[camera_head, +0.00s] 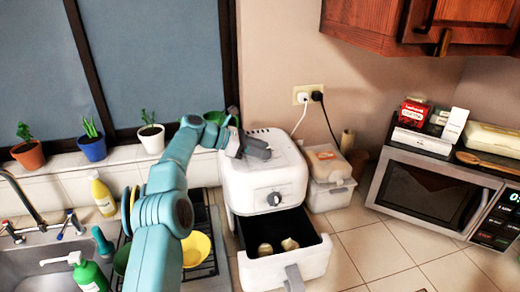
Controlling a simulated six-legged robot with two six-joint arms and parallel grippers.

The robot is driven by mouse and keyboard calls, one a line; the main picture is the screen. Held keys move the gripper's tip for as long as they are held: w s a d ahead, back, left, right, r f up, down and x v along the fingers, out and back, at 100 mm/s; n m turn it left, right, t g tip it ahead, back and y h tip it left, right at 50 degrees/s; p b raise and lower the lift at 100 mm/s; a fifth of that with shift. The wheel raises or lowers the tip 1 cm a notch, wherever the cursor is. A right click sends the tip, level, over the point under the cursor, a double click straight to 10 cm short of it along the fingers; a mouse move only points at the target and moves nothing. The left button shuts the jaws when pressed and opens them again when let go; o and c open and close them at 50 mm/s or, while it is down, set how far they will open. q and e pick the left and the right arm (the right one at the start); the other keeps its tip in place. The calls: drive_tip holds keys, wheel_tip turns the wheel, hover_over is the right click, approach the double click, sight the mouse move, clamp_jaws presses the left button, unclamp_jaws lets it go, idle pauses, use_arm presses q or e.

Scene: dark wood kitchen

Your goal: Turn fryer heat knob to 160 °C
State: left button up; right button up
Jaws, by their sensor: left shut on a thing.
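The white fryer (240,188) stands on the tiled counter, with a round grey dial (274,199) on its front. Its drawer (300,264) is pulled open and has pale food pieces (289,244) inside. My left arm comes in from the lower left, and my left gripper (258,148) is at the fryer's top. Its dark fingers are shut on a part there, which seems to be the fryer heat knob; the fingers hide it and its setting. The front dial is clear of the gripper. My right gripper is not in view.
A lidded white container (329,180) stands close right of the fryer. A microwave (430,195) is farther right, with boxes on top. Plugs and cords (317,97) hang behind. A yellow bowl (197,248) and sink (50,268) are left. Counter right of the drawer is clear.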

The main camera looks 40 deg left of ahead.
use_arm(q)
drive_tip(key=shift+r, duration=0.25)
drive_tip(key=o, duration=1)
drive_tip(key=shift+f, duration=0.1)
